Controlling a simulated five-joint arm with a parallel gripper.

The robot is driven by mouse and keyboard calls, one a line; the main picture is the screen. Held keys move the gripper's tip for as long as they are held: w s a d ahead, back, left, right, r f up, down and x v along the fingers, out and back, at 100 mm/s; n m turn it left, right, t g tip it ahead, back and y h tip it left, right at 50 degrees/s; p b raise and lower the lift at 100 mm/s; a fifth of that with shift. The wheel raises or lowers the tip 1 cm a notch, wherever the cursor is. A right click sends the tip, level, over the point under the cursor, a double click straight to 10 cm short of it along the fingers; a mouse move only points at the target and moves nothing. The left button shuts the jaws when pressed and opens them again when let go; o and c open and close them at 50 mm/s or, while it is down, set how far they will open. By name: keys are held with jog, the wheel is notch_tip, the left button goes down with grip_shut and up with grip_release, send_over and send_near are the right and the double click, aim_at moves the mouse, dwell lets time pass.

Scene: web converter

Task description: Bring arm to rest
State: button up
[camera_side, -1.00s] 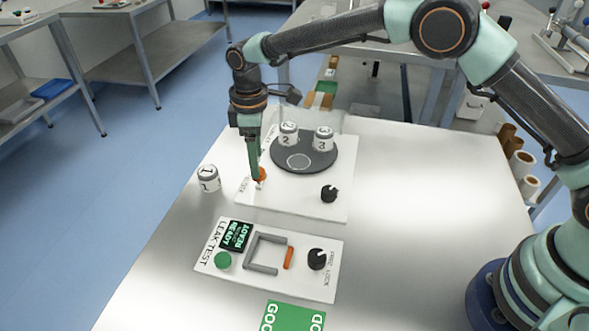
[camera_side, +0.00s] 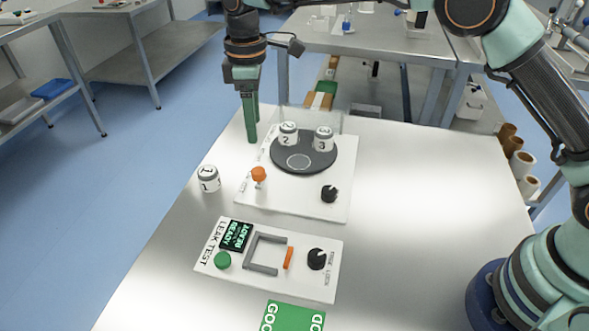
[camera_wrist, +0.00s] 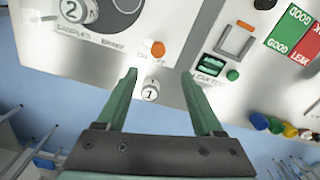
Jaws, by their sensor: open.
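My gripper (camera_side: 251,138) is open and empty, raised above the far left of the table in the side view. In the wrist view its two green fingers (camera_wrist: 160,78) are spread apart, with nothing between the tips. The orange knob (camera_side: 259,174) on the white panel stands below and in front of the fingers, apart from them. It also shows in the wrist view (camera_wrist: 158,48). A white canister marked 1 (camera_side: 209,179) stands on the table left of the panel. Canisters 2 (camera_side: 288,134) and 3 (camera_side: 324,139) stand on the dark round plate (camera_side: 301,168).
The leak test panel (camera_side: 215,262) lies in front, with a green button (camera_side: 223,260), grey bracket (camera_side: 262,269) and black knob (camera_side: 317,259). A green GOOD mat (camera_side: 293,317) lies at the near edge. The right of the table is clear.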

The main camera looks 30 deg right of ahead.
jog(key=s+d+r+m+t, duration=0.3)
jog(key=s+d+r+m, duration=0.25)
jog(key=d+r, duration=0.65)
jog(key=s+d+f+m+t, duration=0.2)
jog(key=s+d+m, duration=0.4)
jog(key=s+d, duration=0.5)
jog(key=s+f, duration=0.1)
jog(key=s, duration=0.3)
jog(key=shift+s+d+f+t, duration=0.25)
jog(key=shift+s+d+t, duration=0.05)
jog(key=shift+d, duration=0.05)
